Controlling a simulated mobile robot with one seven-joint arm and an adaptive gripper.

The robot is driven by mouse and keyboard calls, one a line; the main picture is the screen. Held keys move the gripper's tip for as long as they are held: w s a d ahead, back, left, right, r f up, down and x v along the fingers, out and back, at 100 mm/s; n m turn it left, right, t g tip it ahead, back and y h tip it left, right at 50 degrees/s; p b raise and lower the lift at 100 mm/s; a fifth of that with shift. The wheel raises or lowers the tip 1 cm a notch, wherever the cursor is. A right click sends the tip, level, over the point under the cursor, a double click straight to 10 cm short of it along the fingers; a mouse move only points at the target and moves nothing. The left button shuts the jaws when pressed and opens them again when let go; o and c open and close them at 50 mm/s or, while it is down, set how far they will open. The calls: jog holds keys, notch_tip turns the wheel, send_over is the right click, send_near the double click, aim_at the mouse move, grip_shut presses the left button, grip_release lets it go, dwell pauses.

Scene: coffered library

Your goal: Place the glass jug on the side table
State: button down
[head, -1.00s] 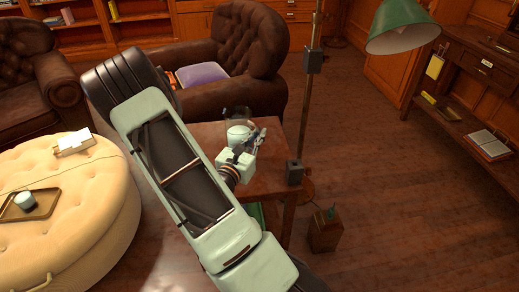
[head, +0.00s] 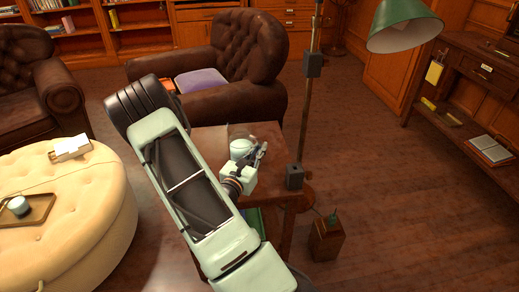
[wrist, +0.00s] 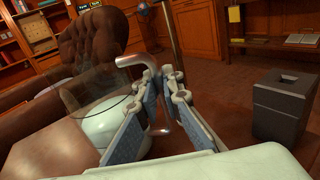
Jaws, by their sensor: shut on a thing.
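The glass jug (head: 241,146) is clear with a white lower part. It is over the top of the brown wooden side table (head: 209,138) in the head view. My gripper (head: 262,152) is at the jug's right side. In the wrist view the fingers (wrist: 163,95) are closed around the jug's curved handle (wrist: 131,61), with the jug body (wrist: 98,103) upright to their left. The table top (wrist: 42,152) shows below it. I cannot tell whether the jug's base touches the table.
A cream ottoman (head: 85,210) is at left.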

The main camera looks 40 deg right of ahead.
jog(key=c, duration=2.1)
grip_release()
jog(key=shift+r, duration=0.15)
jog(key=p+v, duration=0.2)
jog(key=v, duration=1)
jog(key=shift+p, duration=0.35)
